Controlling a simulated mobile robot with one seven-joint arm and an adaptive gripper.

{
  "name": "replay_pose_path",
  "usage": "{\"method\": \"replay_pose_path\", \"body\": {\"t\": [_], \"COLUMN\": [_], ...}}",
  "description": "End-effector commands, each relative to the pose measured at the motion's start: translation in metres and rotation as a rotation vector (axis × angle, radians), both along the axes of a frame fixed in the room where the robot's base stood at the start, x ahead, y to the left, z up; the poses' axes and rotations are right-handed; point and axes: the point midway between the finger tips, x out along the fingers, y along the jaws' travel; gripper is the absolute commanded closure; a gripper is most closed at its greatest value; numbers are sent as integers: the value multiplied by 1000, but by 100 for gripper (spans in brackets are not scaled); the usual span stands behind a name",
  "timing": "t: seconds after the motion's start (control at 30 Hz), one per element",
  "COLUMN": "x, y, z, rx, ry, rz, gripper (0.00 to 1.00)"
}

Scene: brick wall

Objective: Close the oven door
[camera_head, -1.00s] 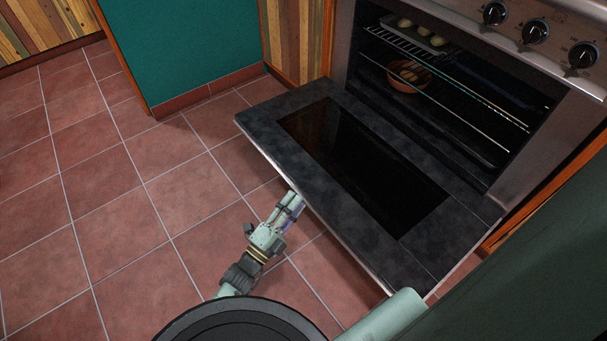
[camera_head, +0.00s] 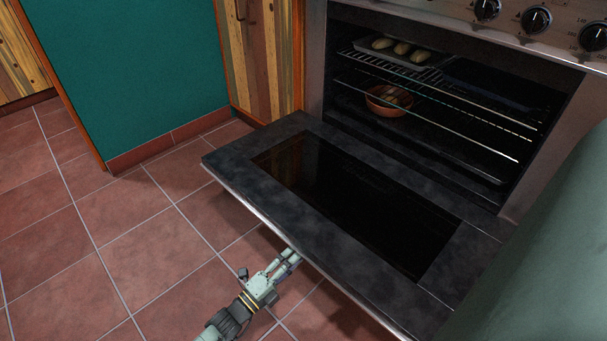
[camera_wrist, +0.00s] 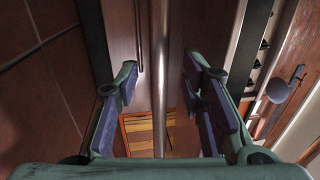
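The oven door (camera_head: 225,168) is dark grey with a black window and hangs open, folded down in front of the oven (camera_head: 312,70). My gripper (camera_head: 290,258) is at the door's front edge, its tips partly hidden beneath it. In the wrist view my gripper (camera_wrist: 160,80) has its two purple-padded fingers wide apart. A long metal bar, apparently the door handle (camera_wrist: 160,45), runs between them in the picture. I cannot tell whether the fingers touch it.
Inside the oven are a tray (camera_head: 390,57) with pale food on the upper rack and an orange-brown bowl (camera_head: 388,110) below. Control knobs (camera_head: 537,19) line the top. A teal cabinet panel (camera_head: 130,75) stands left. The tiled floor (camera_head: 110,240) before it is clear.

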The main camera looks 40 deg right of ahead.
Motion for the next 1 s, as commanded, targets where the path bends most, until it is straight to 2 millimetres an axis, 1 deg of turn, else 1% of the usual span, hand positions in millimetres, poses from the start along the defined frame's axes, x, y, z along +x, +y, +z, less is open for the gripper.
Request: {"method": "replay_pose_path", "body": {"t": [0.03,0.1,0.23,0.4,0.63,1.0], "x": [0,0,2,3,4,4], "y": [-11,-21,-36,-43,-43,-43], "z": [1,3,5,7,7,7], "rx": [-2,-1,-1,0,0,0], "ry": [-1,0,0,0,0,0], "rz": [-4,-4,-1,1,1,1], "gripper": [64,64,64,64,64,88]}}
